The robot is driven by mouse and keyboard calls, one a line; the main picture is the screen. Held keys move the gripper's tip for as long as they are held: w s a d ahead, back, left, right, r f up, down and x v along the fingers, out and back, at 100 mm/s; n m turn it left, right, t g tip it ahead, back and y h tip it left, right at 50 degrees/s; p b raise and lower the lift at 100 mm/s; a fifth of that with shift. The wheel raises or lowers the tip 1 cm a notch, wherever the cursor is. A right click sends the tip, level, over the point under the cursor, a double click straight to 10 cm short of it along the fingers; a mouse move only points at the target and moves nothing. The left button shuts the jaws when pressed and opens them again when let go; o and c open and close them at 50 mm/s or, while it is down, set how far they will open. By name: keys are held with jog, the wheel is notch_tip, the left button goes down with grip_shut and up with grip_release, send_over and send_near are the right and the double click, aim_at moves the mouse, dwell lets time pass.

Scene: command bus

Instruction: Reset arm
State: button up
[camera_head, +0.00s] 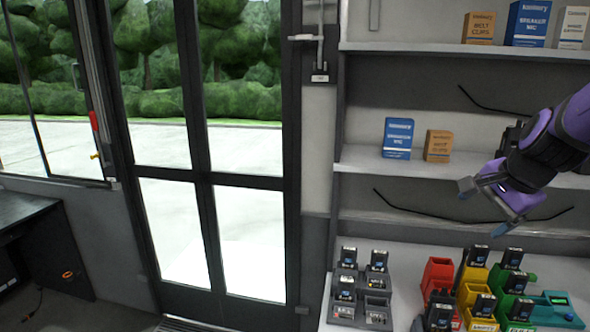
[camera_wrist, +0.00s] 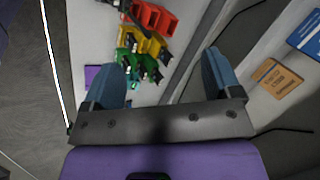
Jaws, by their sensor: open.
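My gripper (camera_head: 482,208) hangs at the right of the head view, on my purple and black arm. It is in front of the shelves and above the counter. In the wrist view my gripper (camera_wrist: 163,82) shows two blue-tipped fingers spread wide apart with nothing between them. It touches no object that I can see.
A white counter (camera_head: 400,262) below holds grey, red, yellow and green holders with several black devices. A blue box (camera_head: 398,138) and an orange box (camera_head: 437,146) stand on the middle shelf (camera_head: 365,160). Glass doors (camera_head: 240,140) are at the left.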

jog(key=s+a+r+n, duration=0.3)
jog(key=s+n, duration=0.4)
jog(key=s, duration=0.2)
jog(key=s+a+r+n+h, duration=0.1)
jog(key=s+a+r+n, duration=0.2)
jog(key=s+n, duration=0.4)
jog(key=shift+s+a+r, duration=0.25)
jog(key=shift+s+a, duration=0.05)
jog(key=shift+s, duration=0.6)
